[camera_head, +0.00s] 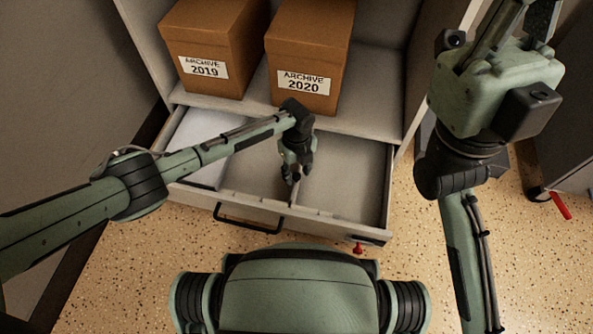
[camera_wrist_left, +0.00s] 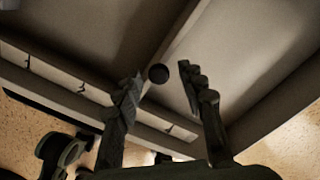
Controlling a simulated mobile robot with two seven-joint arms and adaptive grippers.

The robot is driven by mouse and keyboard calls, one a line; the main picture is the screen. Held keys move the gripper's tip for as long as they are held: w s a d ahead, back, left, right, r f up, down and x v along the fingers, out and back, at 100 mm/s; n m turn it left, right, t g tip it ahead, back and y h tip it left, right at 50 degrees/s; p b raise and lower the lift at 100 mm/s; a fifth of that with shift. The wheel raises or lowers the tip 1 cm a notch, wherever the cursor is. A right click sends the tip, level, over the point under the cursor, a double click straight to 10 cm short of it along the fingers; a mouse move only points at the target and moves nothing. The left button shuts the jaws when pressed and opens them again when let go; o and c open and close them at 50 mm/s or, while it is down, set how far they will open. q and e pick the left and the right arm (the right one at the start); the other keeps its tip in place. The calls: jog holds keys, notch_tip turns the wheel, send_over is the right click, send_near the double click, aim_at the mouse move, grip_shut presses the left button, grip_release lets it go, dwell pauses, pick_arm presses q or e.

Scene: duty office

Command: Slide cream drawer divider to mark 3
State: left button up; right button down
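The cream drawer divider (camera_wrist_left: 183,36) runs front to back inside the open drawer (camera_head: 345,233). A dark round knob (camera_wrist_left: 158,74) shows on it in the left wrist view. My left gripper (camera_head: 291,181) points down into the drawer over the divider. Its fingers (camera_wrist_left: 161,95) are apart, and the knob shows in the gap between them; contact cannot be told. Short dark marks (camera_wrist_left: 82,88) show along the drawer's front wall, with no readable numbers. In the head view my gripper hides much of the divider. My right gripper (camera_head: 524,14) is raised at the upper right, its fingertips cut off.
White paper (camera_head: 196,146) lies in the drawer's left part; the right part looks empty. Two brown archive boxes, 2019 (camera_head: 207,45) and 2020 (camera_head: 309,55), stand on the shelf behind. A black handle (camera_head: 245,220) and a red item (camera_head: 358,248) are at the drawer's front.

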pick_arm(q)
notch_tip(320, 180, up, 12)
dwell(0.7)
dwell(0.4)
